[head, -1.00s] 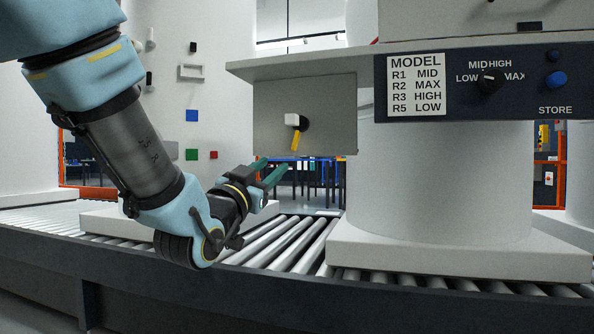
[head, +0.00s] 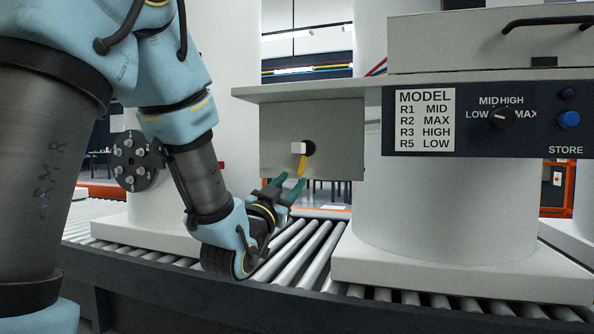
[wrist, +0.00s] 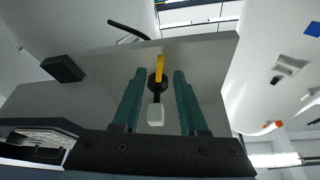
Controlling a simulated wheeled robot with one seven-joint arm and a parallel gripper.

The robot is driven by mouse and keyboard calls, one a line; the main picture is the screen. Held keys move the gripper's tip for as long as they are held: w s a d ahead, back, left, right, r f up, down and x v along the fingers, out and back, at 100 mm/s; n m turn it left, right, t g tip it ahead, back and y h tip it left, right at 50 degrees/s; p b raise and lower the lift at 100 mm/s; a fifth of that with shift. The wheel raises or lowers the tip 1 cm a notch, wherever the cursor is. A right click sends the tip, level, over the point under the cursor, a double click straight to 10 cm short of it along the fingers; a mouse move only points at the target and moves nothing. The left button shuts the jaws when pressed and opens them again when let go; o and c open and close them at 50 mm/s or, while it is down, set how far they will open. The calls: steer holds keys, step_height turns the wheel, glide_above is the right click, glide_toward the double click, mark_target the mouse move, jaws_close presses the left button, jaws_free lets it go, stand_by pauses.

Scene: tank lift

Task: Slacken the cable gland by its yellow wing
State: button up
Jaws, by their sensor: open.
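The cable gland (head: 309,149) is a dark round fitting on the grey panel. A white block (head: 298,148) sticks out of it, and a yellow wing (head: 301,165) hangs down, leaning slightly left. My gripper (head: 288,182) is just below the wing, its green fingers open and empty. In the wrist view the yellow wing (wrist: 161,62) and white block (wrist: 156,115) appear in line between the two spread fingers of my gripper (wrist: 160,72). Neither finger visibly touches the wing; the exact depth between them is hard to tell.
The grey panel (head: 340,130) hangs under a ledge (head: 325,90). To the right is a control box with a knob (head: 503,118), a blue button (head: 568,120) and a model label (head: 425,120). A white tank (head: 450,210) stands on the roller conveyor (head: 300,255) below.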

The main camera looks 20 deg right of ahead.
mark_target(299, 173)
steer(key=shift+x, duration=2.1)
steer(key=shift+c, duration=0.2)
jaws_close()
steer(key=shift+f, duration=0.1)
